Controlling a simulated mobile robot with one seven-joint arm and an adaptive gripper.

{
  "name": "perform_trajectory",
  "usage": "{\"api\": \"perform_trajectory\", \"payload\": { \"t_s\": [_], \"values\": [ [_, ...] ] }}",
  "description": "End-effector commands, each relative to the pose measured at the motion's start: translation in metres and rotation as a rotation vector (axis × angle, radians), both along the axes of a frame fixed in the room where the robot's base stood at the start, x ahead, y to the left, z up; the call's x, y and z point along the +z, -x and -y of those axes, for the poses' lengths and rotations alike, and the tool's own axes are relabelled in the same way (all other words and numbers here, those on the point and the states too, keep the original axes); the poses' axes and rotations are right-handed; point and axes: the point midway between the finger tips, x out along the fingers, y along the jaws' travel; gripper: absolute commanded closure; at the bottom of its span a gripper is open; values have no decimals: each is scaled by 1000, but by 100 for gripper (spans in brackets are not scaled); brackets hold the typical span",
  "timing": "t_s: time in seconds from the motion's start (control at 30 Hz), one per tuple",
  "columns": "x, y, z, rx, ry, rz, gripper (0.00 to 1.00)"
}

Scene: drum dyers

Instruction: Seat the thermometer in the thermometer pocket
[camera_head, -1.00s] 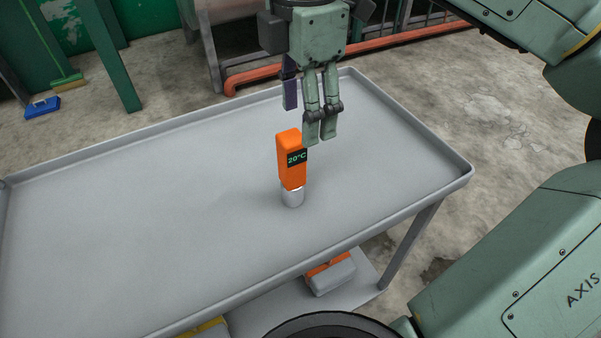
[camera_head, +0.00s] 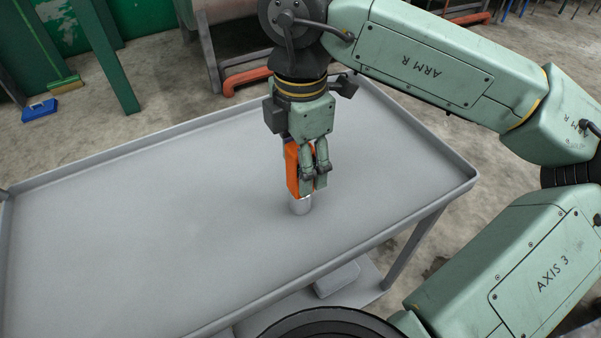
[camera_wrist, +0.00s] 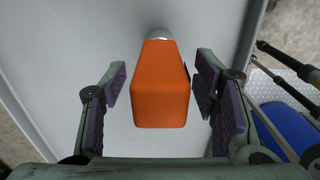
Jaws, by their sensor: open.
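The orange thermometer (camera_head: 291,168) stands upright on the grey cart top, with a silver round part (camera_head: 301,206) at its lower end. In the wrist view the orange body (camera_wrist: 160,100) lies between the two fingers of my gripper (camera_wrist: 160,87). A gap shows on each side, so the fingers are apart from it. In the head view my open gripper (camera_head: 313,182) points down at the thermometer and hides part of it, including most of its display. I cannot make out a thermometer pocket in either view.
The cart top (camera_head: 170,210) is bare around the thermometer and has a raised rim. A lower shelf holds a grey object (camera_head: 337,279).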

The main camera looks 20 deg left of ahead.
Motion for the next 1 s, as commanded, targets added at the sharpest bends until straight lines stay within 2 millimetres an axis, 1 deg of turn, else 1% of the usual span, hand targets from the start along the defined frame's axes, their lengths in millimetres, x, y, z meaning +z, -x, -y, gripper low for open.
{"api": "perform_trajectory", "payload": {
  "t_s": [0.1, 0.33, 1.0],
  "values": [
    [-9, 1, 0, 2, -1, -1, 45],
    [-11, 0, 0, 0, 0, 1, 45],
    [-10, 0, 0, 0, 0, 1, 90]
  ]
}}
